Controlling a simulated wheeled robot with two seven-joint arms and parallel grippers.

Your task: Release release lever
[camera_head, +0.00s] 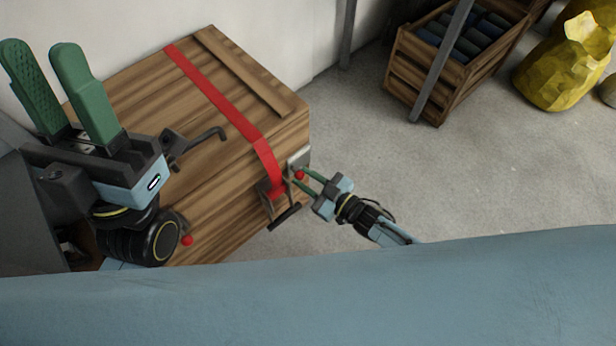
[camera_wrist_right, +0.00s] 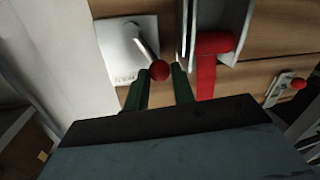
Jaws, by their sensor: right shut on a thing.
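A lever with a red ball knob (camera_head: 300,174) sits on a pale metal plate at the corner of the wooden crate. In the right wrist view the red knob (camera_wrist_right: 160,70) is between the tips of my green fingers, on a metal arm that slants up to the white plate (camera_wrist_right: 120,48). My right gripper (camera_head: 309,181) reaches it from the right and is shut on the knob. My left gripper (camera_head: 42,48) is over the crate's left side with its green fingers pointing up, wide apart and empty.
A red strap (camera_head: 215,95) crosses the wooden crate (camera_head: 150,95) to a buckle with a black bar (camera_head: 284,217). A second red knob (camera_head: 187,240) is low on the left. A slatted crate (camera_head: 400,70) and yellow sack (camera_head: 560,70) stand behind. The floor right is clear.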

